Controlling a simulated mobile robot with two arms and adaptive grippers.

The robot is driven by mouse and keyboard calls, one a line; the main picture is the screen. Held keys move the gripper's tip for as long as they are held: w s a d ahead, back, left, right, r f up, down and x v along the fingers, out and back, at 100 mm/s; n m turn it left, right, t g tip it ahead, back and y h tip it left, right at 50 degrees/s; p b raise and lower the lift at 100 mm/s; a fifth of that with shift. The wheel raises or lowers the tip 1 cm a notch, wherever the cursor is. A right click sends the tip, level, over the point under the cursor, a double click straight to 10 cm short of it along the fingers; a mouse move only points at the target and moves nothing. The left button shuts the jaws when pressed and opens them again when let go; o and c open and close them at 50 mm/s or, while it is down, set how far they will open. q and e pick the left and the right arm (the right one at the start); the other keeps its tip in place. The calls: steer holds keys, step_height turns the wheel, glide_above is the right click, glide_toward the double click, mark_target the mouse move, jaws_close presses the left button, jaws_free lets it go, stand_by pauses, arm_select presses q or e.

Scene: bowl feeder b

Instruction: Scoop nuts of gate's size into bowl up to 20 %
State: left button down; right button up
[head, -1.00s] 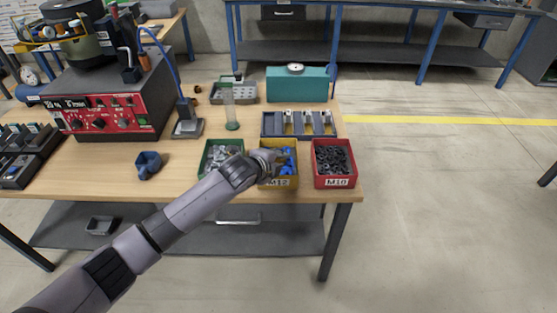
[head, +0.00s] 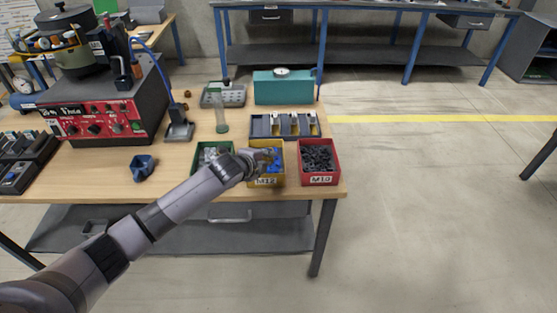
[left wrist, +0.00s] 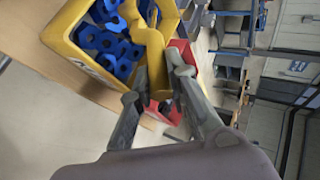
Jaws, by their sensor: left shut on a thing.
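The yellow bin (head: 268,183), labelled M12, holds blue nuts (head: 274,165). It also shows in the left wrist view (left wrist: 70,22), with blue nuts (left wrist: 105,40). My left gripper (head: 268,157) is at this bin. A dark blue scoop-like cup (head: 142,168) lies on the table. My right gripper is not in view.
A green bin (head: 198,163) of grey nuts and a red bin (head: 318,178), labelled M10, flank the yellow bin. Bare wooden table (head: 110,175) surrounds the cup.

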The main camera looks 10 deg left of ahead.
arm_select(q)
step_height(320, 180, up, 3)
steer(key=shift+a+f+p, duration=0.1)
steer(key=shift+p, duration=0.65)
steer(key=shift+t, duration=0.4)
steer(key=shift+s+r+p, duration=0.15)
steer(key=shift+r+p, duration=0.35)
steer(key=shift+r, duration=0.5)
steer(key=shift+s+r+p, duration=0.1)
steer(key=shift+r+p, duration=0.4)
steer(key=shift+r, duration=0.5)
steer(key=shift+s+d+r+t, duration=0.1)
steer(key=shift+s+r+t, duration=0.05)
steer(key=shift+r, duration=0.3)
steer(key=shift+s+d+r+t, duration=0.1)
steer(key=shift+r+t, duration=0.05)
steer(key=shift+r, duration=0.3)
steer(key=shift+r+p, duration=0.3)
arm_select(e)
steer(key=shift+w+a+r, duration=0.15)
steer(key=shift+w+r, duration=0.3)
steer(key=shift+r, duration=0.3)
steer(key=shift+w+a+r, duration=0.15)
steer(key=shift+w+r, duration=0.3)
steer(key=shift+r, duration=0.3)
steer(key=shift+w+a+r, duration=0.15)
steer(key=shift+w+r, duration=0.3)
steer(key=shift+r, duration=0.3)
